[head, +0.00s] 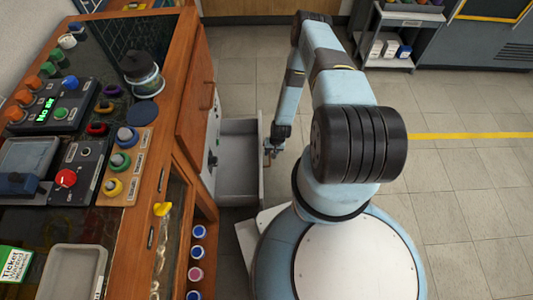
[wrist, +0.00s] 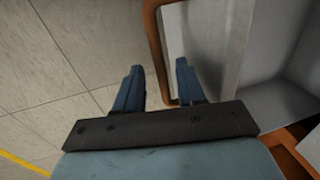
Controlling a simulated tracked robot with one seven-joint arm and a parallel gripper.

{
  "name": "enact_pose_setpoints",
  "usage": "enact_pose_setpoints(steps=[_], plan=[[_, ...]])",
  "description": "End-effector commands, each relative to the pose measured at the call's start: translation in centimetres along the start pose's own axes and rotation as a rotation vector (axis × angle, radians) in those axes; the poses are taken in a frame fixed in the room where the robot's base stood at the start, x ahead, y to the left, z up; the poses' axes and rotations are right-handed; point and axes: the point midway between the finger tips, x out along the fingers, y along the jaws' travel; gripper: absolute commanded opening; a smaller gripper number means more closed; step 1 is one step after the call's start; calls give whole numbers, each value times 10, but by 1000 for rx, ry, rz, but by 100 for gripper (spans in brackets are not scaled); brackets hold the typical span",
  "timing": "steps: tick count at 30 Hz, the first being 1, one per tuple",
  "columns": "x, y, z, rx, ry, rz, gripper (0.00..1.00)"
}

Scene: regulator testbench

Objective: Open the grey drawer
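The grey drawer (head: 239,187) is pulled out from the right side of the wooden bench, and its empty inside shows. In the wrist view its grey wall (wrist: 228,55) is at the right. The drawer's brown bar handle (wrist: 154,42) runs between the two blue fingers of my gripper (wrist: 158,66), nearer the right finger. The fingers stand apart, with a clear gap between the left finger and the handle. In the head view my gripper (head: 270,149) is at the drawer's outer front; its fingers are too small there to make out.
The wooden bench (head: 174,100) fills the left, with buttons and a knob panel on top. An open shelf (head: 197,270) with several round-capped items lies below. Tiled floor (head: 460,185) is clear to the right. A small trolley (head: 392,62) stands at the back.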

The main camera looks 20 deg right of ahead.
Motion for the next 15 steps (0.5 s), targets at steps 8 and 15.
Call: enact_pose_setpoints(steps=[8, 15], plan=[[-4, -1, 1, -1, -2, 0, 39], [-34, -1, -1, 0, -1, 0, 39]])
